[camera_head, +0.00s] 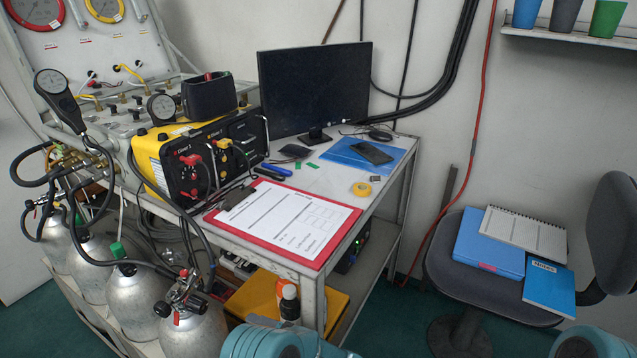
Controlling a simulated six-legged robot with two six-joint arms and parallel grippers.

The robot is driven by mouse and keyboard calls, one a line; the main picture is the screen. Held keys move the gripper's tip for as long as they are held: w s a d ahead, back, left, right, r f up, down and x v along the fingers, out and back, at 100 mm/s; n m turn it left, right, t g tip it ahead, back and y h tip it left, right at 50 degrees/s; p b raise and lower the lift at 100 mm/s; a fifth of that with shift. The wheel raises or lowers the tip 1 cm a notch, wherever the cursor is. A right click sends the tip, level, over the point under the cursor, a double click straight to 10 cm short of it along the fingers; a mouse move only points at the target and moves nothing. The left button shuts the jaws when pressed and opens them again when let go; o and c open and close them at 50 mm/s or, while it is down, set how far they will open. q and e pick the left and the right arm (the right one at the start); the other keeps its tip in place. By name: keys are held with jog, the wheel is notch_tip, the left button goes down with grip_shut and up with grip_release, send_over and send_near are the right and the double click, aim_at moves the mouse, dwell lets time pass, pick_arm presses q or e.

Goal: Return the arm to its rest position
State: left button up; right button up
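Neither of my grippers shows in the head view. Two teal rounded parts at the bottom edge, one near the middle and one at the right, look like parts of my own arms. They are cut off by the picture's edge, so I cannot tell how the arms are posed below it. No gripper is seen touching anything on the desk (345,190).
Several gas cylinders (137,300) stand at left. A chair (470,270) holding notebooks (490,243) stands at right. Green floor (395,325) shows between.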

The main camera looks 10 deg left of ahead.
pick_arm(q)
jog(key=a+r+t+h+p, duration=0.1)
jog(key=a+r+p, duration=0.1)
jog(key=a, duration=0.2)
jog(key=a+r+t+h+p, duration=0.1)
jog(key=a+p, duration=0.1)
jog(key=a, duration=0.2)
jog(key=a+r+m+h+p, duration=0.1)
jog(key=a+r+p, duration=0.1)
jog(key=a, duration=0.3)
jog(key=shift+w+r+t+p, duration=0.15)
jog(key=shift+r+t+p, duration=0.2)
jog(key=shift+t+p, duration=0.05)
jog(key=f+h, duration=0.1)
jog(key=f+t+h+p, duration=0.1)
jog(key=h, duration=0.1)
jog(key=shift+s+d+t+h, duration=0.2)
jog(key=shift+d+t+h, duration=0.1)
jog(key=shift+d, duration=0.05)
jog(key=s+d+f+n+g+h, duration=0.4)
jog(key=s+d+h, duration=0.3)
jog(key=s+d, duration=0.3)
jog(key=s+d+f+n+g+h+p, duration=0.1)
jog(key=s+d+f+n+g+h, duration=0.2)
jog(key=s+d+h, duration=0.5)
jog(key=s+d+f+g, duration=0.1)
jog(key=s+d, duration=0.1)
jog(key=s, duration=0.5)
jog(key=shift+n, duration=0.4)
